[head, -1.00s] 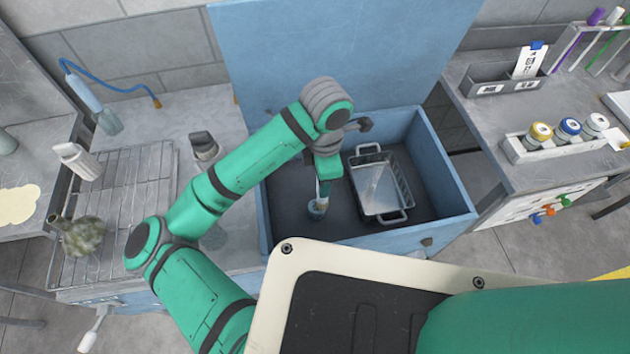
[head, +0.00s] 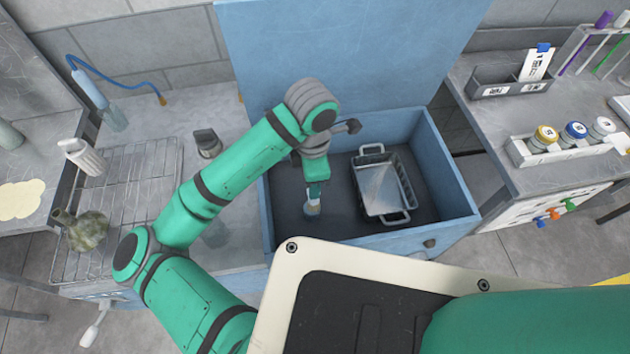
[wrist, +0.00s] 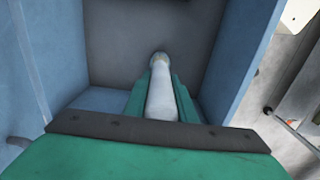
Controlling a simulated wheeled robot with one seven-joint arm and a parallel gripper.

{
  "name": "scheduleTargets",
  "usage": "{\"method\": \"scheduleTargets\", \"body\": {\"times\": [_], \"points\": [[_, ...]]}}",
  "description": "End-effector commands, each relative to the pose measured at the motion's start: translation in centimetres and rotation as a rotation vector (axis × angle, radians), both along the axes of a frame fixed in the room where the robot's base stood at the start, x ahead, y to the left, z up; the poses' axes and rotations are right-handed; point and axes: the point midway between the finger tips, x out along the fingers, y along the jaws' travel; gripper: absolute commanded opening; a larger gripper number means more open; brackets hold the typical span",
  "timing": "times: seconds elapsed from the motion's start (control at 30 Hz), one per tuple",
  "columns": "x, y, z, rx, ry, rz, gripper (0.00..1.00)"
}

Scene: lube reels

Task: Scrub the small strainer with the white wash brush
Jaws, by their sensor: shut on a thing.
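My gripper (head: 313,194) is shut on a pale, slim handle, which I take as the white wash brush (wrist: 161,92). The gripper points down inside the blue-walled basin, left of the basket. The brush's lower end (head: 312,209) is near the dark basin floor; whether it touches anything is unclear. A metal basket with wire-like sides and end handles (head: 383,188), possibly the small strainer, lies in the basin to the right of the gripper, apart from it. In the wrist view the brush lies between the green fingers, its rounded end showing beyond them.
The blue basin (head: 448,180) has raised walls and a tall blue panel (head: 340,50) behind. A wire rack (head: 135,190) with a mottled green vessel (head: 86,231) stands left. A white holder with several capped bottles (head: 560,146) is on the right bench. Bare floor shows left of the basket.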

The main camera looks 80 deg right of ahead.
Motion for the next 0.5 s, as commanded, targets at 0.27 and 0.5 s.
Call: {"method": "scheduleTargets", "body": {"times": [0.27,0.5], "points": [[0.0,-0.1,2.1,-0.002,-0.002,-0.001,0.00],[0.0,-0.1,4.1,-0.001,-0.002,0.000,0.00]]}}
